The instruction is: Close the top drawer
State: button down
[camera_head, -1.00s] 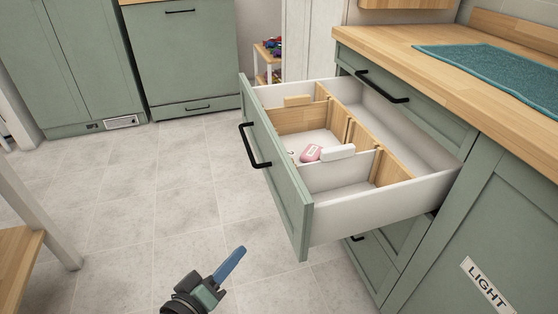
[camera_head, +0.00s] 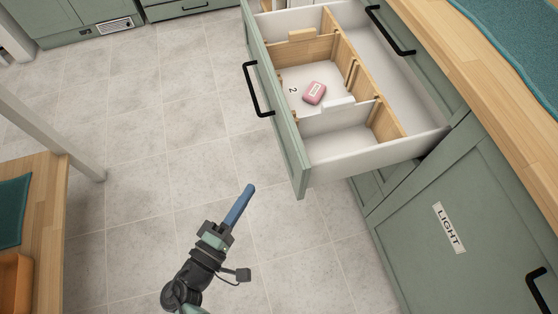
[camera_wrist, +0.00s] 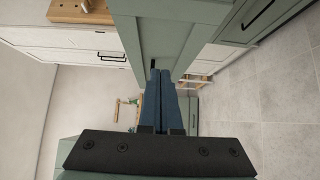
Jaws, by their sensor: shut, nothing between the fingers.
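The top drawer (camera_head: 302,172) is pulled far out of the green cabinet, with a green front and a black bar handle (camera_head: 257,89). Inside are wooden dividers and a pink item (camera_head: 314,92) with a white label. My gripper (camera_head: 247,190) is shut and empty, in front of the drawer front and apart from it in the head view, below the handle in the picture. In the wrist view my blue fingers (camera_wrist: 160,75) are together, with the green drawer front (camera_wrist: 150,30) beyond them; whether they touch it cannot be told.
A wooden counter (camera_head: 470,60) with a teal towel (camera_head: 520,35) tops the cabinet. A door labelled LIGHT (camera_head: 448,228) is at right. A wooden surface (camera_head: 48,205) with a teal cloth (camera_head: 14,210) and an orange box (camera_head: 14,285) stands at left. The tiled floor between is clear.

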aim_at(288, 154)
jog(key=x, duration=0.3)
jog(key=d+x, duration=0.1)
jog(key=x, duration=0.1)
jog(key=s+d+x, duration=0.1)
jog(key=x, duration=0.2)
jog(key=shift+w+d, duration=0.15)
jog(key=shift+w, duration=0.2)
jog(key=shift+w+d, duration=0.15)
jog(key=shift+d, duration=0.3)
jog(key=shift+w+d, duration=0.1)
